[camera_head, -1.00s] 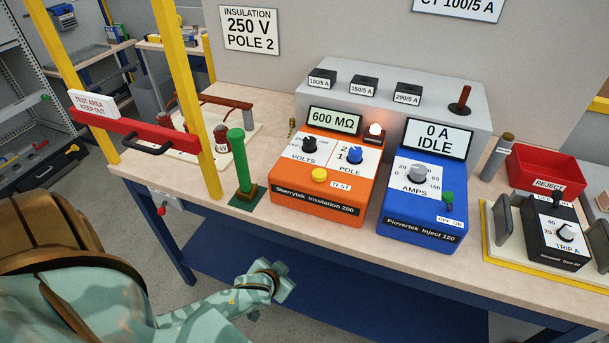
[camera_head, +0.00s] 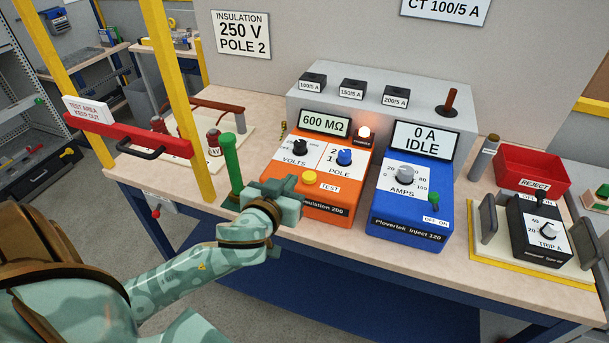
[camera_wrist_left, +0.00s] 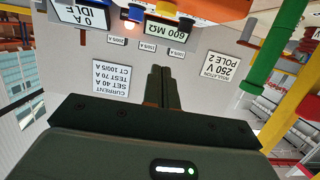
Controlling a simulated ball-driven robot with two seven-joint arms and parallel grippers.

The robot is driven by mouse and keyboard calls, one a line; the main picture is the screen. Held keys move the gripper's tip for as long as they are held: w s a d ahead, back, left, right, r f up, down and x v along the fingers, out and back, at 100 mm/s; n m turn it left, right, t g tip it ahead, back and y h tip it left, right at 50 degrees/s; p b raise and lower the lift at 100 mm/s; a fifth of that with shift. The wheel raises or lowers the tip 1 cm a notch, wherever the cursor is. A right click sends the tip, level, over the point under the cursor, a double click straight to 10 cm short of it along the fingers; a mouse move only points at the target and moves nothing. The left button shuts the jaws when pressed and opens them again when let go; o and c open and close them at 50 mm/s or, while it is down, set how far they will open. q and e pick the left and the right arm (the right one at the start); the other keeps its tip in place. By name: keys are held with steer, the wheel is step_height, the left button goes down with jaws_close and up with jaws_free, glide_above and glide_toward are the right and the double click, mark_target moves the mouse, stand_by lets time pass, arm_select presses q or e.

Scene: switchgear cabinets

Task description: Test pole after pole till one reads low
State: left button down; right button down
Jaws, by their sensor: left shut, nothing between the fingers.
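The orange insulation tester (camera_head: 318,205) stands on the bench; its display (camera_head: 325,122) reads 600 MΩ. It has a black VOLTS knob (camera_head: 299,147), a blue POLE knob (camera_head: 345,157) and a yellow TEST button (camera_head: 309,177). The lamp (camera_head: 363,132) beside the display glows. A wall sign (camera_head: 242,34) says INSULATION 250 V POLE 2. My left gripper (camera_head: 298,188) is at the tester's front left, close to the TEST button; contact cannot be told. In the left wrist view its fingers (camera_wrist_left: 160,85) are together and empty, and the picture is upside down. My right gripper is not in view.
The blue injector (camera_head: 410,200) stands right of the tester, reading 0 A IDLE. A green post (camera_head: 232,165) and a yellow frame with a red bar (camera_head: 130,135) stand left. A red REJECT bin (camera_head: 530,165) and a black trip unit (camera_head: 540,235) are at right.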

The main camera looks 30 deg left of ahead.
arm_select(q)
glide_above(309, 177)
steer(key=s, duration=0.3)
steer(key=shift+w+d+f+b, duration=0.15)
steer(key=shift+f+b, duration=0.1)
steer(key=shift+f, duration=0.35)
steer(key=shift+w+a+f+b, duration=0.1)
steer(key=shift+f+b, duration=0.1)
steer(key=shift+f, duration=0.4)
steer(key=f, duration=0.2)
steer(key=shift+w+f+b, duration=0.3)
steer(key=shift+b, duration=0.1)
steer(key=shift+s+f, duration=0.1)
steer(key=shift+f, duration=0.65)
